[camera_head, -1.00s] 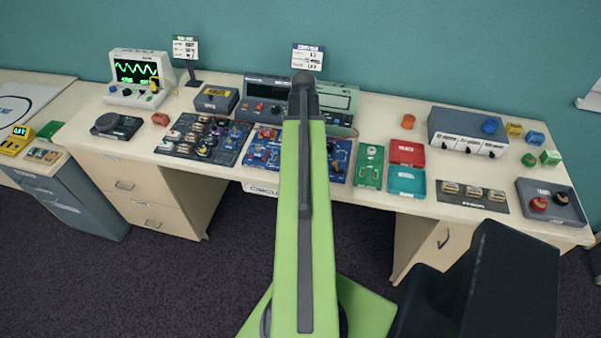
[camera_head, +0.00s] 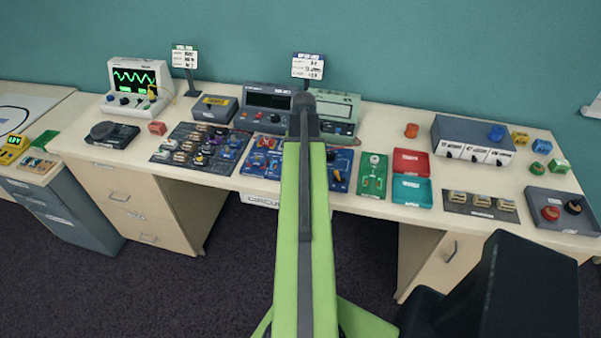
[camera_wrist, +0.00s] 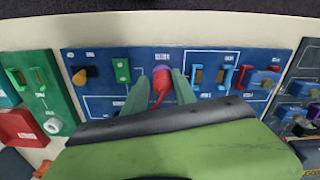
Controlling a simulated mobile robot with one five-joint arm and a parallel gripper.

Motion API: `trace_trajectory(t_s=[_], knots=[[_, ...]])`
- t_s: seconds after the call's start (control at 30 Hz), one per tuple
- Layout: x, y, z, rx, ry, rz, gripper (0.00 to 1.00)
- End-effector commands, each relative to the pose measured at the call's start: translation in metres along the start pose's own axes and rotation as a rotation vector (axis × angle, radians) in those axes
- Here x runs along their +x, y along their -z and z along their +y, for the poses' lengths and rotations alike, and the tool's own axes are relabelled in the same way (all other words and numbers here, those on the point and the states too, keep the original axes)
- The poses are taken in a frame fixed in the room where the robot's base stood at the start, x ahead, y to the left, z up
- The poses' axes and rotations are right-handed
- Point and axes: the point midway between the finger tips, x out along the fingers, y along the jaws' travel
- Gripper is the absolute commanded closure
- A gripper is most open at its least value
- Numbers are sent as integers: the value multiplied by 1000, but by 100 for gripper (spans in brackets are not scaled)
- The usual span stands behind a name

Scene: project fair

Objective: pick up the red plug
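The red plug (camera_wrist: 161,83) stands in a blue circuit board (camera_wrist: 104,62) in the wrist view, with a purple part at its upper end. My gripper (camera_wrist: 161,75) has one finger on each side of the plug. The fingers are apart, with narrow gaps visible beside the plug; I cannot tell whether either touches it. In the head view my green arm reaches over the blue board (camera_head: 341,170) and hides the plug and my fingers.
A green board (camera_head: 373,176), red tray (camera_head: 427,166) and teal tray (camera_head: 411,203) sit to the right of the blue board. A dark board (camera_head: 168,156) crowded with components lies to the left. Bench instruments (camera_head: 271,100) stand behind. Small parts on the blue board flank the plug closely.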

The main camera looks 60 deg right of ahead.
Motion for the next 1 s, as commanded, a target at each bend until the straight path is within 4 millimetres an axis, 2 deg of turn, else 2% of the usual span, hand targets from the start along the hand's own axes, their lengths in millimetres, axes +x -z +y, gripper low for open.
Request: trace_trajectory(t_s=[0.03,0.23,0.67,0.87,1.0], knots=[[0,0,0,0,0,0,75],[0,0,1,1,-1,0,100],[-5,0,2,2,-3,0,100],[-29,0,2,2,-3,0,100],[-53,0,3,3,-2,0,100]])
